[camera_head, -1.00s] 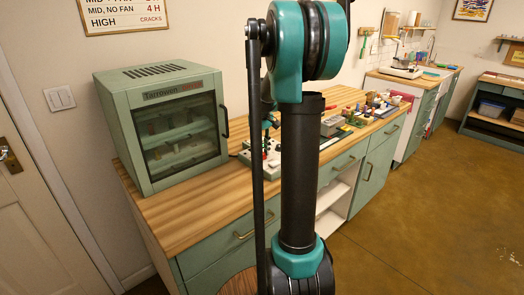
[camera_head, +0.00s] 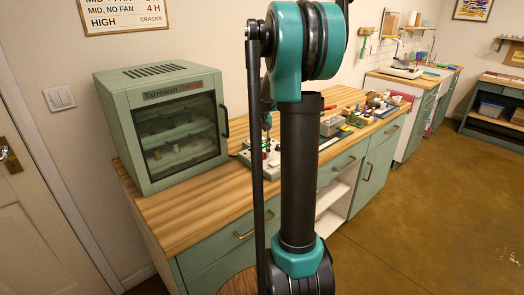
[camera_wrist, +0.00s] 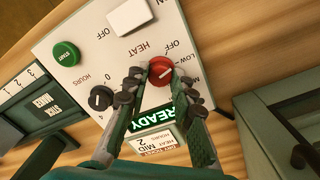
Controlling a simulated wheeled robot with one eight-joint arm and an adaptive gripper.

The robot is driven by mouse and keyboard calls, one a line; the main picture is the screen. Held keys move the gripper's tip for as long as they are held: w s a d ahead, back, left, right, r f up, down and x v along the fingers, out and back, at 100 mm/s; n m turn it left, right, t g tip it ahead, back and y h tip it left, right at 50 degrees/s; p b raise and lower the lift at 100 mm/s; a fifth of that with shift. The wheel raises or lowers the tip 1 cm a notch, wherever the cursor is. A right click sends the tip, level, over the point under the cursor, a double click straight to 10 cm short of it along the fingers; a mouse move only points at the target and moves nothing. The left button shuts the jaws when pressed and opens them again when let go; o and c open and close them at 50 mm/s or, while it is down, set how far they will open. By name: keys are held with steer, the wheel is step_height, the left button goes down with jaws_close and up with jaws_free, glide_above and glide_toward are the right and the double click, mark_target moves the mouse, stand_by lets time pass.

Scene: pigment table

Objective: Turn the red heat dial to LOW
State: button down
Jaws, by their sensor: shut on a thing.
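The red heat dial (camera_wrist: 160,70) sits on a white control panel (camera_wrist: 88,38) in the wrist view, with HEAT, OFF and LOW printed around it. My gripper (camera_wrist: 158,80) has one finger on each side of the dial and is shut on it. A pale mark shows on the dial's face, but I cannot tell exactly which label it points to. LOW is printed just to the dial's right, partly beside the right finger. In the head view my arm hides most of the panel and the dial.
A green drying cabinet (camera_head: 160,125) stands left on the wooden counter (camera_head: 185,215).

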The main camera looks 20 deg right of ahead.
mark_target(261, 153)
steer(key=shift+m, duration=1.3)
steer(key=c, duration=1.3)
jaws_free()
steer(key=shift+r, duration=0.1)
step_height(261, 153, up, 12)
steer(key=shift+w+a+f, duration=0.1)
steer(key=shift+w+a, duration=0.05)
